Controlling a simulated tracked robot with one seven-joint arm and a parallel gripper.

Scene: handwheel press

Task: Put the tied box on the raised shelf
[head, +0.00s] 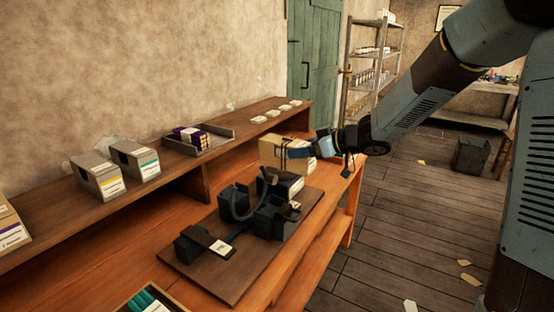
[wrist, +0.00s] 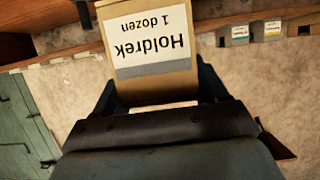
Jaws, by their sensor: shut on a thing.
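The tied box (head: 272,153) is tan with a dark band and shows near the far right end of the bench, beyond the press. My gripper (head: 303,151) reaches it from the right and is shut on it. In the wrist view the box (wrist: 150,80) sits between the two fingers (wrist: 158,92), with a white label reading "Holdrek 1 dozen" upside down. Its underside is hidden, so I cannot tell how far it is above the bench. The raised shelf (head: 150,195) runs along the wall, left of the box.
On the shelf stand grey boxes (head: 97,177), a tray (head: 215,137) with dark packs and small white items (head: 258,120). Bare shelf shows between them. The dark handwheel press (head: 265,210) stands on a board (head: 230,280) in front of the box. A green door (head: 313,60) is behind.

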